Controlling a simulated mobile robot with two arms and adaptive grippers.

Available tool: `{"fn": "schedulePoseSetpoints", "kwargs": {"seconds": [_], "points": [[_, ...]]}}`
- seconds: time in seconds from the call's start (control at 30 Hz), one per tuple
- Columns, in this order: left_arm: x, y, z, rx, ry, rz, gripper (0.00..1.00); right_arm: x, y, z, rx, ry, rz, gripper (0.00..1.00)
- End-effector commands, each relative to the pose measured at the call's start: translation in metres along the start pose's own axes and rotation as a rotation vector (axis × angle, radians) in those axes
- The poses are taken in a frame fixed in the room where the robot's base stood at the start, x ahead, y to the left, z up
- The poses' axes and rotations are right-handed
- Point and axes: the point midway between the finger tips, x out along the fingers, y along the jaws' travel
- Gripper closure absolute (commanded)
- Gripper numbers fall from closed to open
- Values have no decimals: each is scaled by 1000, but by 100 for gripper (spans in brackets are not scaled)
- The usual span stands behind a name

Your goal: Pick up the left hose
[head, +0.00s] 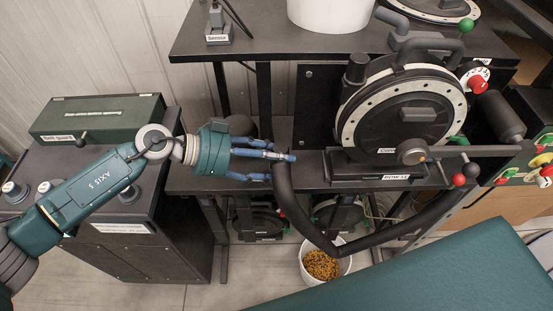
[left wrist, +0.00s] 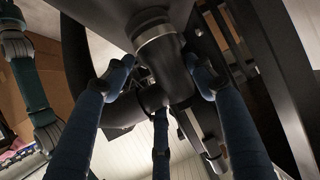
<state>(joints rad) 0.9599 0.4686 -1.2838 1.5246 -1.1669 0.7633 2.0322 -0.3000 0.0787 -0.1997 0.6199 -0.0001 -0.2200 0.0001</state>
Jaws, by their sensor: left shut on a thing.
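The left hose (head: 287,203) is a thick black tube. In the head view it hangs from beside the seed meter (head: 402,110), bends low above a white bucket and runs back up to the right. My left gripper (head: 284,157) reaches in from the left with its blue fingers shut on the hose's upper left end. In the left wrist view, the blue fingers (left wrist: 160,90) lie on both sides of the black hose (left wrist: 152,98), with a third finger below. A grey metal collar (left wrist: 155,33) shows just beyond.
A white bucket (head: 343,268) of yellow-orange seeds stands on the floor below the hose. A dark bench (head: 310,183) carries the meter. A green box (head: 97,117) sits at left. A green panel (head: 430,275) fills the lower right.

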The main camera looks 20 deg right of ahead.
Motion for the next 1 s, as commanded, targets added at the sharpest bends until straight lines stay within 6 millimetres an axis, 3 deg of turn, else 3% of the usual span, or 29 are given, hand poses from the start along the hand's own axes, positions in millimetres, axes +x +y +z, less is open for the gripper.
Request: {"fn": "schedulePoseSetpoints", "kwargs": {"seconds": [0.03, 0.1, 0.7, 1.0], "points": [[-4, -1, -1, 3, -7, -3, 86, 0, 1, 1, -1, -1, 1, 60], [-8, -2, -12, 5, -5, -5, 100, 0, 2, 1, -1, -1, 3, 60], [-69, -2, -143, 9, 4, -7, 100, 12, 3, 2, -2, -2, 4, 60], [-84, -1, -175, 5, 4, -4, 100, 12, -1, 2, 0, -1, -1, 60]]}}
